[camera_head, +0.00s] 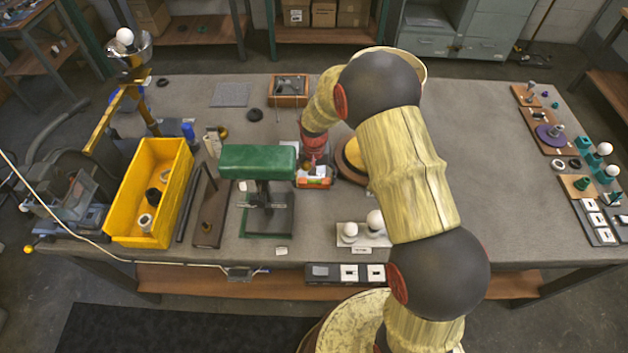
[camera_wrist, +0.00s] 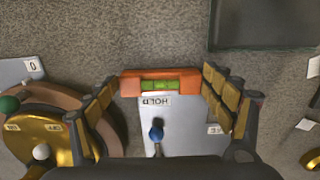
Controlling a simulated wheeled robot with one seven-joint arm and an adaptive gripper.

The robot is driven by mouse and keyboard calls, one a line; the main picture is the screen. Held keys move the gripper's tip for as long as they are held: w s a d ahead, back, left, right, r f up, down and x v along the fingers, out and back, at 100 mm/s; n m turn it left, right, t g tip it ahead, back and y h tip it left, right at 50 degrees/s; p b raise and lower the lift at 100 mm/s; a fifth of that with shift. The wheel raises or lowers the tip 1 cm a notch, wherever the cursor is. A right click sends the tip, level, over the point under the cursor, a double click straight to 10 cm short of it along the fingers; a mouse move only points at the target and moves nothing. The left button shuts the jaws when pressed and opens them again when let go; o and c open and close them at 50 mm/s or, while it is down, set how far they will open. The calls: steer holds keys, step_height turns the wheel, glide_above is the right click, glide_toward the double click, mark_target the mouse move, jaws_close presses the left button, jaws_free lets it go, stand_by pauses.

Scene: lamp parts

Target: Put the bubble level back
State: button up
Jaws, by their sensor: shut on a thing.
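The bubble level (camera_head: 317,183) is a short orange bar with a yellow-green vial; it shows centrally in the wrist view (camera_wrist: 160,85). My gripper (camera_wrist: 163,92) is shut on it, one finger at each end. In the head view my gripper (camera_head: 312,163) points down right behind the level, partly hidden by my arm. The level is at the edge of a white board marked HOLD (camera_wrist: 180,125). I cannot tell whether it touches the board or is just above it. A small blue-headed piece (camera_wrist: 156,132) is on the board.
A round brass dial (camera_wrist: 40,140) is close left of my gripper in the wrist view. A green lamp (camera_head: 258,162) stands just left of the level in the head view. A yellow bin (camera_head: 128,200) is further left, and white bulbs (camera_head: 375,220) are in front.

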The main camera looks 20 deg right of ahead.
mark_target(314, 183)
steer(key=shift+r, duration=0.1)
steer(key=shift+f, duration=0.2)
steer(key=o, duration=1.4)
steer(key=shift+r, duration=0.15)
step_height(314, 183, up, 12)
steer(key=shift+r+p, duration=0.1)
steer(key=shift+p, duration=0.8)
steer(key=shift+s, duration=0.1)
